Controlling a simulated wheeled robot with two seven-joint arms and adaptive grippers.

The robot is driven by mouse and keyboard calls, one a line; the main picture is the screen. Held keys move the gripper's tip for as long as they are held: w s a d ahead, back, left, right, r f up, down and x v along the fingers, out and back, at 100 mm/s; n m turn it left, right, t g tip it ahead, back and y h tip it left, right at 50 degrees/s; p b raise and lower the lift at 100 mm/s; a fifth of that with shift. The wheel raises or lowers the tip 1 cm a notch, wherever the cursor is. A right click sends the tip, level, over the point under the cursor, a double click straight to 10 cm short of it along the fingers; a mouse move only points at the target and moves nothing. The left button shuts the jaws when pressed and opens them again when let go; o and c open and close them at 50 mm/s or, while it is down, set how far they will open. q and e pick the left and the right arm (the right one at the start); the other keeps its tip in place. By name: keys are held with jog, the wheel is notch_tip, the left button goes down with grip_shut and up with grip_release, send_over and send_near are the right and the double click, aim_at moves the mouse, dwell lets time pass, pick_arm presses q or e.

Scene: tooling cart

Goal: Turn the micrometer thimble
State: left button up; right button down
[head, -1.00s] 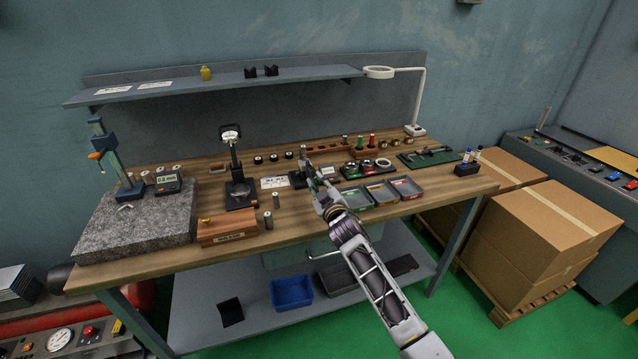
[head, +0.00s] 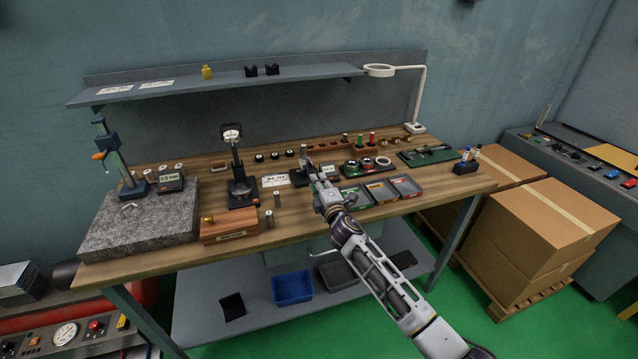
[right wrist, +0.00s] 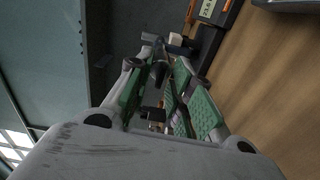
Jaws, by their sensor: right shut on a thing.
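The micrometer (head: 303,153) stands on a dark stand near the middle of the workbench in the head view, partly hidden by my right gripper. My right gripper (head: 312,169) reaches over the bench's front edge and is shut at the micrometer. In the right wrist view, the green-padded fingers (right wrist: 161,62) come together on a small part, which I take to be the thimble; the fingers hide most of it. The thimble's scale cannot be read. My left gripper is not in view.
Small bins (head: 381,191) sit close to the right of my gripper on the wooden bench (head: 330,226).

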jog(key=shift+f+n, duration=0.15)
jog(key=shift+n, duration=1.15)
jog(key=c, duration=1.7)
grip_release()
jog(key=shift+o, duration=0.2)
jog(key=v, duration=1.2)
